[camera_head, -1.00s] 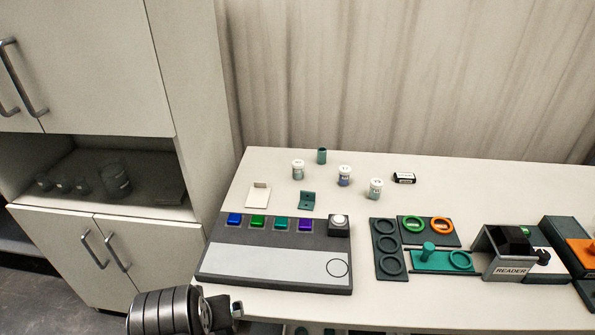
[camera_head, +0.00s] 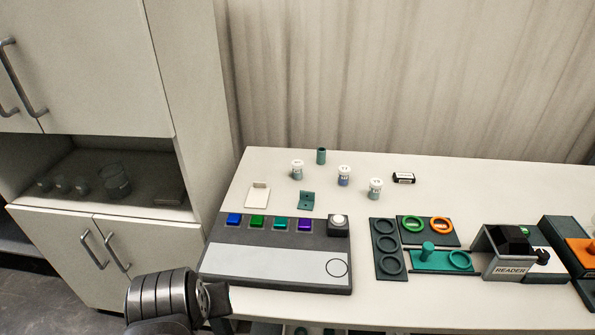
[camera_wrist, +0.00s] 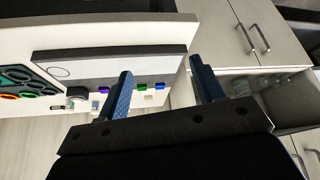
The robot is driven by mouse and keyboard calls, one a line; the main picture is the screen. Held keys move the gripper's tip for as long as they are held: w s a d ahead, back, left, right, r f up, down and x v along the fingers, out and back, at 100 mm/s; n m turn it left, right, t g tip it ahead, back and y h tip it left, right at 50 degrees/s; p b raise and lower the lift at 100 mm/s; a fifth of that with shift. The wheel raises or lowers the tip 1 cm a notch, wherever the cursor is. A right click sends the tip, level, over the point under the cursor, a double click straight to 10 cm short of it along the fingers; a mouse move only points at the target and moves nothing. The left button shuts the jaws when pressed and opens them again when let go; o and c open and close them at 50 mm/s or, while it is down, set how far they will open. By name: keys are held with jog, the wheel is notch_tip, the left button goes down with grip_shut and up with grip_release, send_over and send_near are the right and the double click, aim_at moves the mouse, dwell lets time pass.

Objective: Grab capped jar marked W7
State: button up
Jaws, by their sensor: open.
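Three white-capped jars stand upright towards the back of the table in the head view: a left jar (camera_head: 297,170), a middle jar with bluish contents (camera_head: 344,176) and a right jar (camera_head: 375,188). Their markings are too small to read, so I cannot tell which is W7. My gripper shows in the wrist view (camera_wrist: 160,95), with two blue fingers wide apart and nothing between them. In the head view my arm's end is at the table's front left, well away from the jars.
A dark green cylinder (camera_head: 321,156) stands behind the jars. A panel with coloured buttons (camera_head: 275,262) lies in front of them. Ring holders (camera_head: 386,268), a reader (camera_head: 508,268) and a small black-and-white block (camera_head: 404,178) are to the right. A cabinet (camera_head: 190,100) stands left.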

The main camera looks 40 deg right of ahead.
jog(key=w+d+r+m, duration=0.2)
jog(key=w+d+r, duration=0.6)
jog(key=w+d, duration=0.15)
jog(key=m+g+h, duration=0.1)
jog(key=m+g, duration=0.2)
jog(key=m, duration=0.2)
send_over(298, 164)
jog(key=s+a, duration=0.3)
jog(key=a, duration=0.1)
notch_tip(298, 164, down, 7)
jog(key=x, duration=1.1)
jog(key=shift+w, duration=0.25)
jog(key=shift+w+x, duration=0.2)
jog(key=shift+x, duration=1.15)
jog(key=shift+w+x, duration=0.25)
jog(key=shift+x, duration=1.1)
jog(key=shift+r, duration=0.15)
jog(key=shift+c, duration=0.2)
jog(key=c, duration=1)
